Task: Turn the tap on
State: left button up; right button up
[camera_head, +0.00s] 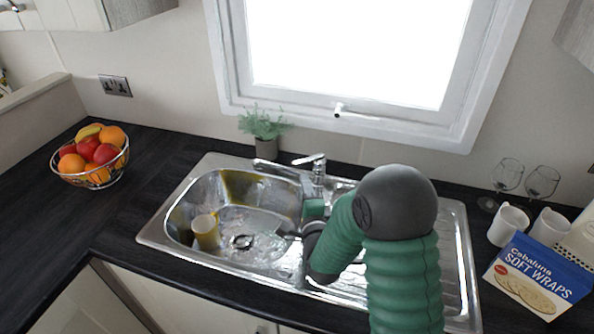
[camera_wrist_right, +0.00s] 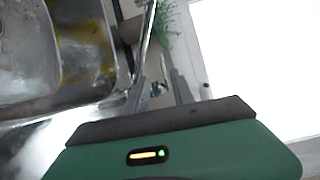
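The chrome tap (camera_head: 317,172) stands at the back edge of the sink (camera_head: 160,226), its spout pointing left over the bowl and its lever (camera_head: 308,159) on top. My right gripper (camera_head: 314,205) is just in front of the tap, partly hidden by my green arm. In the right wrist view the gripper's two fingers (camera_wrist_right: 160,88) are apart, and the tap's spout (camera_wrist_right: 148,38) runs beyond them. Small metal parts show between the fingers, but I cannot tell whether they touch. My left gripper is not in view.
A potted plant (camera_head: 263,128) stands behind the tap, below the window. A fruit basket (camera_head: 92,158) is at left; wine glasses, white mugs (camera_head: 508,224) and a soft wraps box (camera_head: 538,277) are at right.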

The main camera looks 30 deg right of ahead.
aim_at(298, 161)
jog(key=x, duration=0.5)
jog(key=p+x, duration=0.1)
jog(key=x, duration=0.5)
jog(key=shift+w+d+r, duration=0.1)
jog(key=shift+w+r, duration=0.05)
jog(key=shift+w, duration=0.05)
jog(key=shift+c, duration=0.4)
jog(key=shift+a+r, duration=0.1)
jog(key=shift+a, duration=0.15)
jog(key=c, duration=0.5)
jog(key=shift+s, duration=0.1)
grip_shut()
